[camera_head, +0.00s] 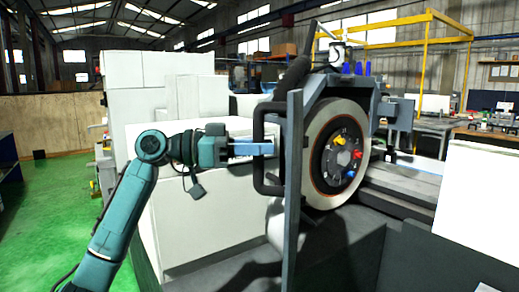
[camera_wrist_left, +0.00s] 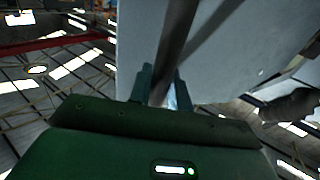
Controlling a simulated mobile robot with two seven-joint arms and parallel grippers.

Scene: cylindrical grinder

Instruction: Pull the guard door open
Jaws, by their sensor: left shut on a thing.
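The guard door (camera_head: 292,200) is a tall grey panel seen nearly edge-on, left of the grinding wheel in the head view. Its black bar handle (camera_head: 260,178) sticks out to the left from the door's face. My left gripper (camera_head: 266,148) is shut on the handle's upright bar. In the left wrist view the gripper's fingers (camera_wrist_left: 162,88) stand on either side of the dark handle bar (camera_wrist_left: 177,40), with the pale door face (camera_wrist_left: 235,55) behind it. The fingertips are partly hidden behind the handle in the head view. My right gripper is not in view.
The round grinding wheel (camera_head: 335,155) with its coloured knobs sits just right of the door. A white machine housing (camera_head: 190,225) stands behind and below my left arm. Open green floor (camera_head: 50,220) lies to the left. A white panel (camera_head: 478,200) is at the right.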

